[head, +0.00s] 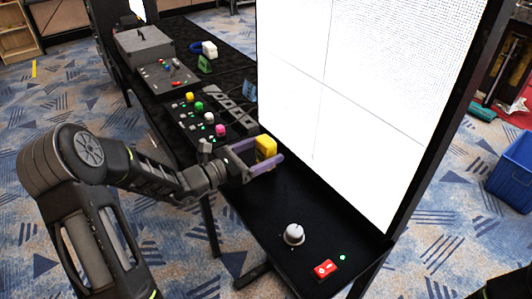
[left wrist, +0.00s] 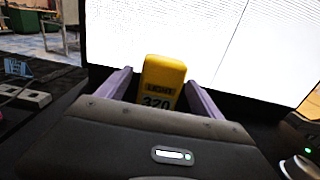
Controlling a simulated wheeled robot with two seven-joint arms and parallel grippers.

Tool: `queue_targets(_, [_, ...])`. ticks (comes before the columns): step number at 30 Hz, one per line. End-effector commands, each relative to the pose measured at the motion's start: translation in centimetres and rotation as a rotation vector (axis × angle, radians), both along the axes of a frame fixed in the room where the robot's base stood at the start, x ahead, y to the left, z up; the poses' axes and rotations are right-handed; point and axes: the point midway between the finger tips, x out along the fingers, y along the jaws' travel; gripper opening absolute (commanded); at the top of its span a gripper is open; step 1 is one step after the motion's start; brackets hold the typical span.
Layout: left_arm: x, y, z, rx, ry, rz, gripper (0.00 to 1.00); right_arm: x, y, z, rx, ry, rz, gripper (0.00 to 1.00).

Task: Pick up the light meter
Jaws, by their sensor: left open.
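The light meter (head: 265,148) is a yellow block standing upright on the black table in front of the bright screen. In the left wrist view the light meter (left wrist: 162,82) shows the marking "LIGHT 320" on its face. My left gripper (head: 266,151) has purple fingers and is open, with one finger on each side of the meter. In the left wrist view the left gripper (left wrist: 158,88) shows a gap between its fingers and the meter. The meter's lower part is hidden behind the gripper body. My right gripper is not in view.
The lit video wall (head: 350,100) rises close behind the meter. A white knob (head: 294,234) and a red switch (head: 325,268) are on the near table end. Colored buttons (head: 199,106) and a power strip (head: 232,104) lie farther back. A blue bin (head: 512,170) stands on the right.

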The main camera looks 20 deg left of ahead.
Motion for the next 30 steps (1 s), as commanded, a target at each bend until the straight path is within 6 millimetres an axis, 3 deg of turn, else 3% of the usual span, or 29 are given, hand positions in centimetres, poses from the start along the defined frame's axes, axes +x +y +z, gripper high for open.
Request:
queue_targets(3, [1.6,-1.1,0.3,-0.003,0.001,-0.003,0.76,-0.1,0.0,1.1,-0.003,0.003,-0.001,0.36])
queue_targets(9, [3.3,-2.0,0.0,0.000,0.000,-0.001,0.76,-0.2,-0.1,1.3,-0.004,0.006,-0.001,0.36])
queue_targets(26, [3.3,-2.0,-0.1,0.001,0.001,0.000,0.76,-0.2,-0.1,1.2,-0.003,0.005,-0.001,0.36])
queue_targets(30, [3.3,-2.0,-0.1,0.001,0.001,0.000,0.67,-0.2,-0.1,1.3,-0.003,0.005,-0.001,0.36])
